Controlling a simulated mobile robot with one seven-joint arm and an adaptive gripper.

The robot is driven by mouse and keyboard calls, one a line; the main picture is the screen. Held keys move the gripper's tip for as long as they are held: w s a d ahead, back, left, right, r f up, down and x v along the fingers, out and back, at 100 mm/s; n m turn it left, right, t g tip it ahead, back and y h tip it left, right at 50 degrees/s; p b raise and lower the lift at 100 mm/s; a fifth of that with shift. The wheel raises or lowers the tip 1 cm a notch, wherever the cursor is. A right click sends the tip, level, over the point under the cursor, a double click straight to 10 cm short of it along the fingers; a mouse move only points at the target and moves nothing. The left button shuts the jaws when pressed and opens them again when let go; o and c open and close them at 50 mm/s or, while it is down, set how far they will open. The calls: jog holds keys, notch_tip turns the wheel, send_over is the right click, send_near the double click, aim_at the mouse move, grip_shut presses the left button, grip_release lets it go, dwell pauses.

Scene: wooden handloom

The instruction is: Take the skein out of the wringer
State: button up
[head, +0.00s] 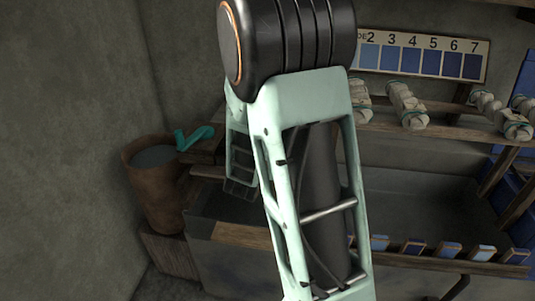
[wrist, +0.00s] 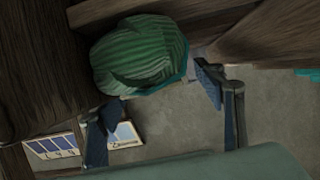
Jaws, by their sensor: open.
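In the wrist view a green, ribbed bundle (wrist: 140,55), which looks like the skein, sits against dark wooden parts (wrist: 160,14) that look like the wringer. My gripper (wrist: 158,95) is open, with one finger below left of the bundle and the other to its right. The bundle lies just beyond the fingertips; I cannot tell whether either finger touches it. In the head view my arm covers the middle, and I cannot make out the skein or the fingers there. A teal crank handle (head: 195,138) shows beside the wooden parts.
A brown bucket of liquid (head: 156,185) stands at the left by the wall. A dark vat (head: 425,205) lies behind my arm, with several small blue blocks along its front rim. A shelf with pale skeins (head: 408,105) and a numbered blue colour chart (head: 420,55) are at the back.

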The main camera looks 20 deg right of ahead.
jog(key=x, duration=0.3)
jog(key=shift+w+d+f, duration=0.1)
jog(key=shift+f, duration=0.05)
jog(key=shift+c, duration=0.2)
jog(key=c, duration=1.3)
